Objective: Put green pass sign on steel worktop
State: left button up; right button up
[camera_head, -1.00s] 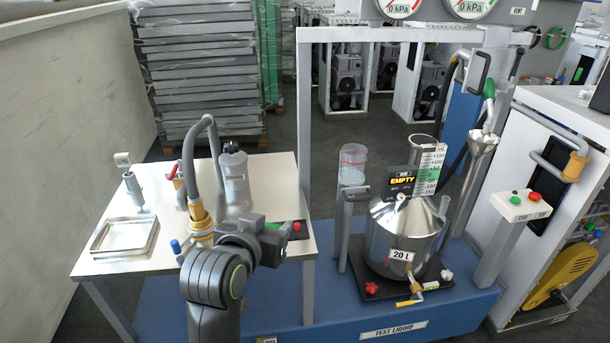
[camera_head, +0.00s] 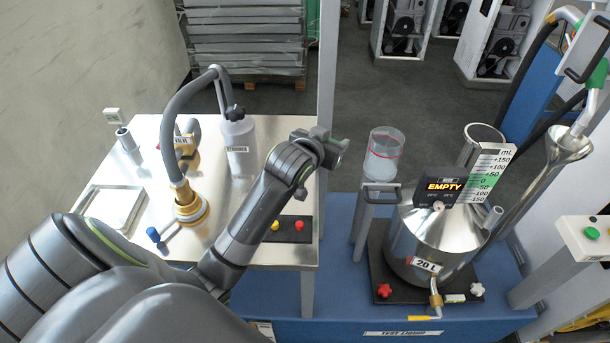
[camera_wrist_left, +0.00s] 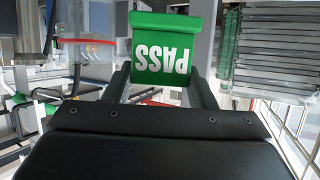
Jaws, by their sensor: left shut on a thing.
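My left arm reaches across the steel worktop (camera_head: 222,211) in the head view. My left gripper (camera_head: 336,149) is above the worktop's right edge, near the grey upright post. In the left wrist view, my left gripper (camera_wrist_left: 160,92) is shut on the green pass sign (camera_wrist_left: 168,52), a green and white plate whose word PASS appears upside down. The sign is held between the two fingers. In the head view the sign is mostly hidden by the gripper. My right gripper is out of view.
A steel 20 L vessel (camera_head: 410,245) and a clear cup (camera_head: 383,160) stand right of the gripper.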

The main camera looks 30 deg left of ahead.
pick_arm(q)
jog(key=w+a+f+n, duration=0.1)
jog(key=w+a+f, duration=0.2)
jog(key=a, duration=0.6)
jog(key=shift+y, duration=0.5)
jog(key=shift+a+f+p, duration=0.1)
jog(key=shift+f+p, duration=0.35)
jog(key=shift+f, duration=4.7)
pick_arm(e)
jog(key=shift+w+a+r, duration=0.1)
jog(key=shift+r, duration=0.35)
pick_arm(q)
jog(key=o, duration=1)
jog(key=shift+f, duration=0.15)
